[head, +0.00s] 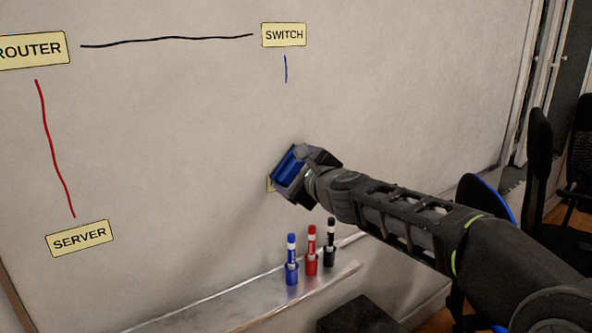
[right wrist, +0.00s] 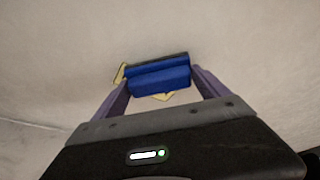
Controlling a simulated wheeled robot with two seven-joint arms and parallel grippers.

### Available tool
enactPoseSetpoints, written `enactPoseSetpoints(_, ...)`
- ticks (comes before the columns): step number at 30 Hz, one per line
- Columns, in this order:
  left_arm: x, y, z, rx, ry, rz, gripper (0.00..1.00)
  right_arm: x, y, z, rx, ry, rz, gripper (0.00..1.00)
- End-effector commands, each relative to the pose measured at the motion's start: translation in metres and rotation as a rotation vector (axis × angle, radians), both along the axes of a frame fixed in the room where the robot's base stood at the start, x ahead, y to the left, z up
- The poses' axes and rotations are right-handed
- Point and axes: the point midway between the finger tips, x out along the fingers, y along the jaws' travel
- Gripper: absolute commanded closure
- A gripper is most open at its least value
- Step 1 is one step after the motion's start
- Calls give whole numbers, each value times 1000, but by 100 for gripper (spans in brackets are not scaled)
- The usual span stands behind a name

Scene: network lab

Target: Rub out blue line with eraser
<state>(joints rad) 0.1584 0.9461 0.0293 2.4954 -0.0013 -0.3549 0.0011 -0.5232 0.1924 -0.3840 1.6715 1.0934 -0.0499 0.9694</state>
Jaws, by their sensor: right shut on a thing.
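A short blue line (head: 286,69) is on the whiteboard below the yellow SWITCH label (head: 284,35). My right gripper (head: 291,170) is shut on the blue eraser (head: 290,163) below that line, at or very near the board. In the right wrist view the eraser (right wrist: 158,78) sits between the two fingers, its far side towards the board. A yellow label (head: 270,185) is mostly hidden behind the eraser, and its edges show in the right wrist view (right wrist: 121,73). I cannot tell if any blue line lies behind the gripper. My left gripper is not in view.
A black line (head: 165,41) joins the ROUTER label (head: 32,50) to SWITCH. A red line (head: 54,145) runs down to the SERVER label (head: 80,238). Blue (head: 291,260), red (head: 311,250) and black (head: 330,242) markers stand on the ledge (head: 230,305). Chairs (head: 535,170) are at the right.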

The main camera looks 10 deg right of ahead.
Motion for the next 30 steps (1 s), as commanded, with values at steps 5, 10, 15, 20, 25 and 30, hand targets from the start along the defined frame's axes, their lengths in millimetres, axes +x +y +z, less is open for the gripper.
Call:
enactPoseSetpoints(5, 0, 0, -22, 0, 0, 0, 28, -1, 0, -23, 0, 2, 2, 47)
enactPoseSetpoints(10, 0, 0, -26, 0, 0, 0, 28, -1, 0, -28, 0, 1, 1, 47)
enactPoseSetpoints(15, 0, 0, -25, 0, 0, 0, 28, -1, 0, -26, 0, 1, 1, 47)
enactPoseSetpoints(20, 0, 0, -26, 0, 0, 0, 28, -1, 0, -27, 0, 1, 1, 47)
enactPoseSetpoints(25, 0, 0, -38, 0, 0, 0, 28, -1, 0, -39, 0, 1, 1, 47)
enactPoseSetpoints(30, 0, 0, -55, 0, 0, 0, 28, -1, -1, -57, 0, 1, -1, 47)
